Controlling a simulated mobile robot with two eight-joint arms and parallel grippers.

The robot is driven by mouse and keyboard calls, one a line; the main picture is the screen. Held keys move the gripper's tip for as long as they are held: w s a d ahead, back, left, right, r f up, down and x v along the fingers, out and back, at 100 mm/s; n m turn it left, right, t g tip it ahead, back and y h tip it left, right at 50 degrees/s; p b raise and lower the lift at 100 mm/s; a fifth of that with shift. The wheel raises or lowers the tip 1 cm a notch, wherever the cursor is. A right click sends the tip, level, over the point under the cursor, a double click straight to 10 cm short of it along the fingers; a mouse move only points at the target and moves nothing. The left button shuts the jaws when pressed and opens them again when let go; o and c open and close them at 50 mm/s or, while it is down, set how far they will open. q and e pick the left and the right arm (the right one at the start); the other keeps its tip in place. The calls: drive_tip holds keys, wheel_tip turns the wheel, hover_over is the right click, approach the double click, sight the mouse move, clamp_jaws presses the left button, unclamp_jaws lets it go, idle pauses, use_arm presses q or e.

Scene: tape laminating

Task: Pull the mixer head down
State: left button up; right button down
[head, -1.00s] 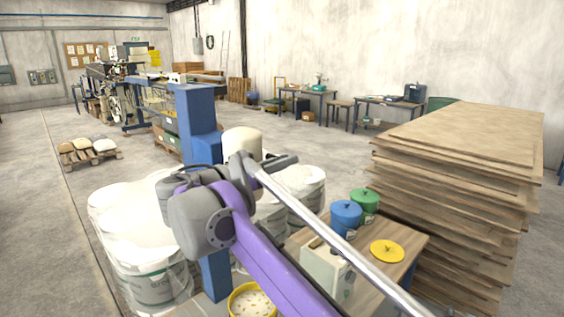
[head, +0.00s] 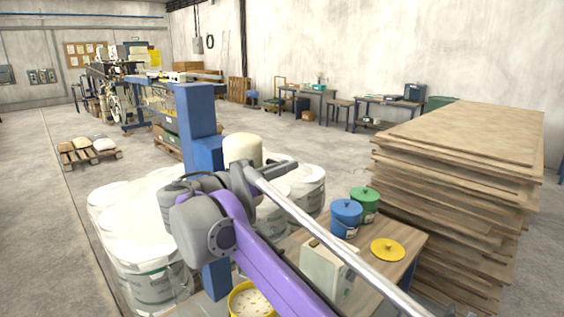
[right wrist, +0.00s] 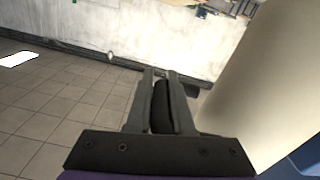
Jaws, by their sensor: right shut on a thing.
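The mixer has a blue column (head: 197,115) and a cream cylindrical head (head: 242,149), left of centre in the head view. My right arm crosses in front of it and hides its lower part. In the right wrist view, my right gripper (right wrist: 163,73) is shut on a dark handle (right wrist: 162,108) between its fingers. The cream head fills the right side there (right wrist: 262,85), close beside the gripper, with a piece of blue at the lower right corner. In the head view the grip itself is mostly hidden. My left gripper is not in view.
White drums (head: 150,275) stand around the mixer. A yellow container (head: 250,303) with pale contents is at the bottom. A wooden table (head: 405,238) holds a blue pot (head: 346,218), a green pot (head: 365,204) and a yellow lid (head: 388,250). Stacked boards (head: 455,200) stand at right.

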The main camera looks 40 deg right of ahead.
wheel_tip(320, 180, down, 23)
drive_tip(key=b, duration=0.6)
drive_tip(key=shift+r+b, duration=0.15)
drive_tip(key=shift+b, duration=0.2)
drive_tip(key=c, duration=0.8)
unclamp_jaws()
drive_tip(key=shift+r, duration=0.1)
wheel_tip(320, 180, up, 10)
drive_tip(key=p, duration=0.2)
